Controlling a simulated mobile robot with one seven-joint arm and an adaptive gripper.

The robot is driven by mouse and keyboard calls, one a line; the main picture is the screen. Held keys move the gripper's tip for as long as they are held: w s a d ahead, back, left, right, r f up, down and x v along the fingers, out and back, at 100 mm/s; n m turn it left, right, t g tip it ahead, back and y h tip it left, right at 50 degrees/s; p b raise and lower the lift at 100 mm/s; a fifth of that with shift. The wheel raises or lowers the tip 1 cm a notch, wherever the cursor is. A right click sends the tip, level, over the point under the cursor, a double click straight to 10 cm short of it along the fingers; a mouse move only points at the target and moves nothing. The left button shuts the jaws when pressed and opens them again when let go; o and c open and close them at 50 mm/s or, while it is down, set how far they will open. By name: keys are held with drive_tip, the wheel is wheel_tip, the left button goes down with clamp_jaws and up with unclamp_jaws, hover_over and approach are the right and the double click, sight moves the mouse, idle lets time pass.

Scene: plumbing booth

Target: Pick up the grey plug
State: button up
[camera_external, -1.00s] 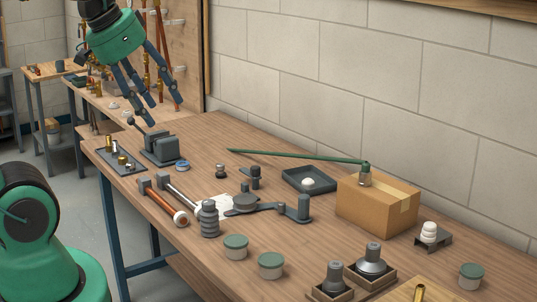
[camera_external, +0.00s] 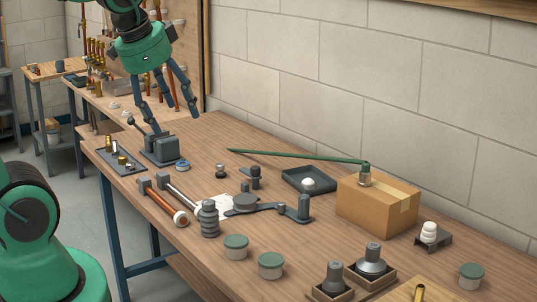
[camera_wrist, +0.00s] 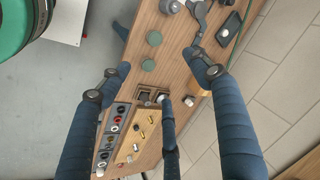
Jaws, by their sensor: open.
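Several grey plug-like pieces stand on the workbench, and I cannot tell for certain which is the grey plug. A ribbed grey piece (camera_external: 208,219) stands upright near the front edge. Two smooth grey pieces, one on the left (camera_external: 334,278) and one on the right (camera_external: 371,260), sit in small wooden trays. A small dark grey piece (camera_external: 220,171) stands farther back.
A cardboard box (camera_external: 375,208) stands by the wall, with a long green rod (camera_external: 300,157) reaching to it. Bare wood lies along the wall side.

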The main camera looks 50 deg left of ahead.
drive_tip(key=w+a+f+m+g+y, duration=0.2)
drive_tip(key=w+a+f+m, duration=0.5)
drive_tip(key=w+f+m, duration=0.4)
drive_tip(key=m, duration=0.8)
approach(209, 205)
drive_tip(key=shift+w+f+g+y, duration=0.3)
drive_tip(key=shift+w+f, duration=0.05)
drive_tip(key=shift+f, duration=0.1)
drive_tip(key=shift+f, duration=0.1)
drive_tip(key=shift+b+x, duration=1.45)
drive_tip(key=shift+x, duration=2.75)
drive_tip(key=shift+b+x, duration=1.25)
drive_tip(key=shift+x, duration=1.4)
drive_tip(key=shift+s+d, duration=0.1)
drive_tip(key=shift+d, duration=0.1)
